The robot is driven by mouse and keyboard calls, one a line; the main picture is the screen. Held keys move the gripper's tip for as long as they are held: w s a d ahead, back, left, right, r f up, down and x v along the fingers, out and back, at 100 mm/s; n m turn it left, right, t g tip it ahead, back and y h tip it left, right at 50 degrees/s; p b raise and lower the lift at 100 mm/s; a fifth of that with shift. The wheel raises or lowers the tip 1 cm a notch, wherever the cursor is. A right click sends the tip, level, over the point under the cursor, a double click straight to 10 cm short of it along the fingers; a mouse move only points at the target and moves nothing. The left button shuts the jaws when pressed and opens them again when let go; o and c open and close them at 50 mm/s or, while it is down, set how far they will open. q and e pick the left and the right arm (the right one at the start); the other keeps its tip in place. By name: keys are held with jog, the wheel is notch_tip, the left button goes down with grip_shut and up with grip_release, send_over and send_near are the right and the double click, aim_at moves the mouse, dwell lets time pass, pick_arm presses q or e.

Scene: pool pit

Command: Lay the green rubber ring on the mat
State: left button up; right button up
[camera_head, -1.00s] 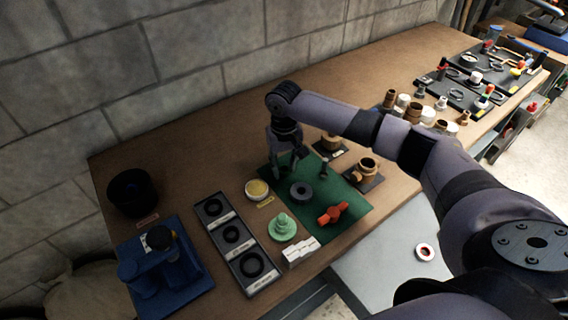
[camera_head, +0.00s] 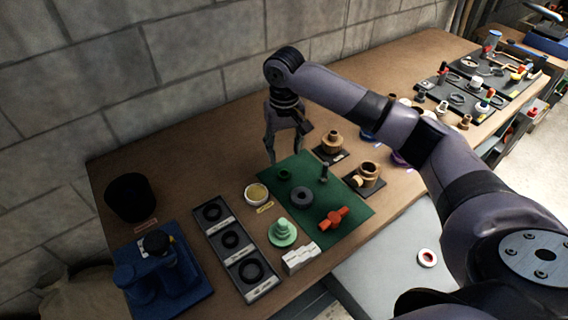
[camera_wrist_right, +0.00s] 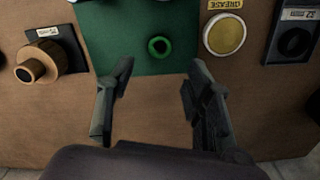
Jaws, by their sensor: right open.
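The green rubber ring (camera_head: 284,174) lies flat on the green mat (camera_head: 318,229), near the mat's back left corner. It also shows in the right wrist view (camera_wrist_right: 159,47), on the mat (camera_wrist_right: 125,22) near its edge, with nothing touching it. My right gripper (camera_head: 285,159) is open and empty, raised just behind and above the ring. In the wrist view its fingers (camera_wrist_right: 161,70) stand wide apart, with the ring beyond the gap between them. My left gripper is not in view.
The mat also bears a dark grey ring (camera_head: 301,196), an orange-red valve handle (camera_head: 333,218) and a small upright fitting (camera_head: 323,175). A grease tin (camera_head: 257,193), a tray of black rings (camera_head: 238,250) and a light green stepped piece (camera_head: 282,233) stand to the left. Brass fittings (camera_head: 369,173) stand right.

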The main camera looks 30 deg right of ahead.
notch_tip(320, 180, up, 4)
jog(key=shift+r, duration=0.1)
dwell(0.5)
